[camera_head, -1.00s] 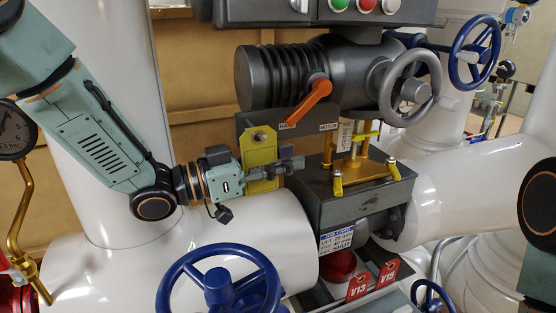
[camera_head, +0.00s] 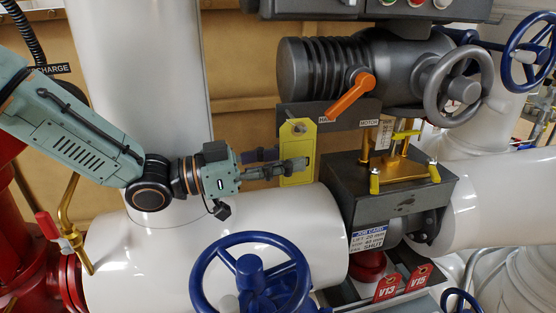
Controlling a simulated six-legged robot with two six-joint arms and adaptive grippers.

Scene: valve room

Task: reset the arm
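My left gripper (camera_head: 285,164) reaches in from the left, above the white pipe. Its fingers look apart, so it is open. One grey finger crosses in front of the yellow tag (camera_head: 298,140). The darker finger shows left of the tag and seems to pass behind it. The tag hangs upright below the grey bracket, near the orange lever (camera_head: 354,92). I cannot tell whether a finger touches it. My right gripper is out of view.
A grey handwheel (camera_head: 452,90) and actuator stand at upper right, over a dark box with yellow-capped bolts. A blue handwheel (camera_head: 252,270) is below my gripper. A red-handled gold pipe (camera_head: 72,215) stands at left.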

